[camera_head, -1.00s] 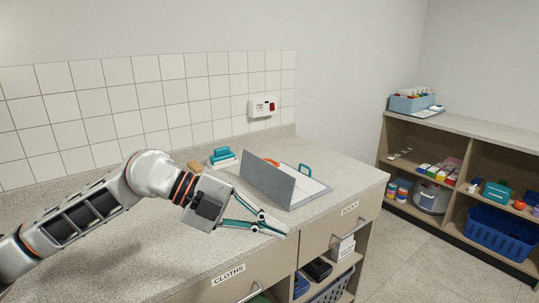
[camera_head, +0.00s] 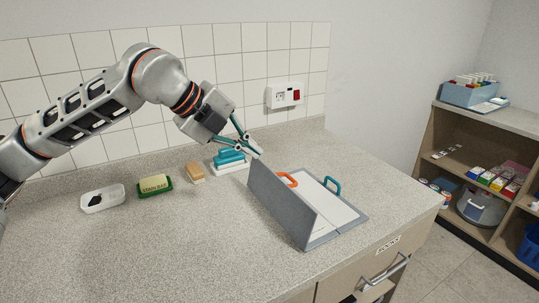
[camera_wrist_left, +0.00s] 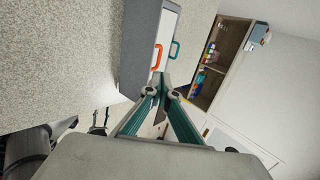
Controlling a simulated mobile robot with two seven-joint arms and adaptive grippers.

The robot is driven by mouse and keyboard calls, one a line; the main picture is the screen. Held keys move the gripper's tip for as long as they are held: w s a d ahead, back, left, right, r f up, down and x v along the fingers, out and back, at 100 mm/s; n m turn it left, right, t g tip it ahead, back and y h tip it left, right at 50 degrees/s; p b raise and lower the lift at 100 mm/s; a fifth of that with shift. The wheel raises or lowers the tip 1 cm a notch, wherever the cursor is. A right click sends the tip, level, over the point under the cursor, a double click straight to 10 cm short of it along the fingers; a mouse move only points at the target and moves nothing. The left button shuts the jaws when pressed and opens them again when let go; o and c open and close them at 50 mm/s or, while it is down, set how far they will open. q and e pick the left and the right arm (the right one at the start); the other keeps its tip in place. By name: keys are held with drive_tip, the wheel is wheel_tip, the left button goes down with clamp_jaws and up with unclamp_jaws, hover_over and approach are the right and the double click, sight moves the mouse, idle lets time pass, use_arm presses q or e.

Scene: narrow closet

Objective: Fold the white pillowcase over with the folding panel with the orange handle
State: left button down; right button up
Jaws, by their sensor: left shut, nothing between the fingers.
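The folding board (camera_head: 350,226) lies on the counter. Its grey folding panel (camera_head: 280,203) stands up steeply along the left side, and the orange handle (camera_head: 288,179) shows behind its top edge. The white pillowcase (camera_head: 332,207) shows as a flat white area right of the panel; the panel hides part of it. A teal handle (camera_head: 333,184) stands at the board's far side. My left gripper (camera_head: 257,151) is shut and empty, in the air above the panel's far end. Its closed tips also show in the left wrist view (camera_wrist_left: 161,90), below the orange handle.
Behind the board are a teal-and-white brush-like item (camera_head: 229,160), a tan block (camera_head: 195,172), a green-edged sponge (camera_head: 155,185) and a white dish (camera_head: 103,199). A wall socket unit (camera_head: 285,95) is on the tiled wall. The counter's front left is clear.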

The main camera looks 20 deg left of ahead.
sight(290, 178)
use_arm(q)
drive_tip(key=x, duration=1.3)
drive_tip(key=shift+p, duration=0.3)
drive_tip(key=shift+f, duration=0.1)
